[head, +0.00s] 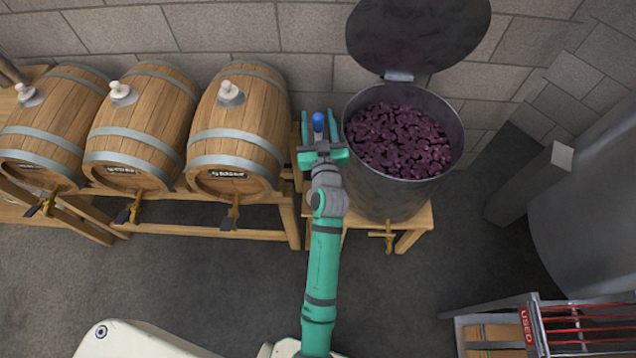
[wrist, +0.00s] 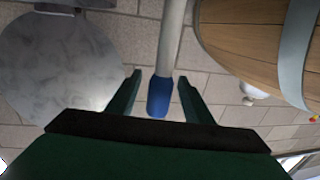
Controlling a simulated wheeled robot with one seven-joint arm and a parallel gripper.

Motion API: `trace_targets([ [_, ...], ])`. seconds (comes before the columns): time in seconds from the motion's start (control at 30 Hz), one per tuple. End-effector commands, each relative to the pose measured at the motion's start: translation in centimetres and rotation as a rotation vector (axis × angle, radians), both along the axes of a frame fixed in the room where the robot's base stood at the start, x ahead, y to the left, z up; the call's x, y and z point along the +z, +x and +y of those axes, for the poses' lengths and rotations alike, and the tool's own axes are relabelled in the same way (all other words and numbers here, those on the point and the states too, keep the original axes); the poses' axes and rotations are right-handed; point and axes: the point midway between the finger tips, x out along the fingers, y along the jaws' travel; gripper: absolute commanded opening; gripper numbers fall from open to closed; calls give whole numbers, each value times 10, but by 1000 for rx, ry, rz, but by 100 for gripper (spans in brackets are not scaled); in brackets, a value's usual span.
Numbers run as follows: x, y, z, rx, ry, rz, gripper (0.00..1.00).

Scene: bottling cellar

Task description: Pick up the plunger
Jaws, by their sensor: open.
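The plunger shows as a blue grip end (head: 318,121) in the head view, in the gap between the right barrel and the steel vat. In the wrist view its blue grip (wrist: 160,97) and pale grey shaft (wrist: 171,35) run up the picture. My gripper (head: 319,130) is open at the blue end, with one finger on each side of it in both views. In the wrist view the fingertips (wrist: 159,80) stand apart from the blue grip, with gaps on both sides. The plunger's far end is hidden in the head view.
Three wooden barrels (head: 237,125) with white bungs lie on a wooden rack to the left. The vat (head: 388,192), full of dark grapes, stands close on the right with its lid (head: 415,35) raised. A crate (head: 500,330) is at lower right. The floor in front is clear.

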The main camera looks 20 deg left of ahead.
Motion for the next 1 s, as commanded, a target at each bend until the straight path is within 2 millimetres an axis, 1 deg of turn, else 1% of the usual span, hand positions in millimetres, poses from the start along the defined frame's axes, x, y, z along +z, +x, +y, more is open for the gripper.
trace_targets([
  [0.03,2,7,3,1,0,-2,46],
  [0.1,0,14,7,1,0,0,46],
  [0.2,1,20,9,0,0,0,46],
  [0.47,0,21,10,0,0,0,46],
  [0.5,0,21,10,0,0,0,37],
  [0.57,0,21,10,0,0,0,23],
  [0.6,0,21,10,0,0,0,13],
  [0.67,0,21,10,0,0,0,0],
  [1.0,4,21,10,0,0,-3,0],
])
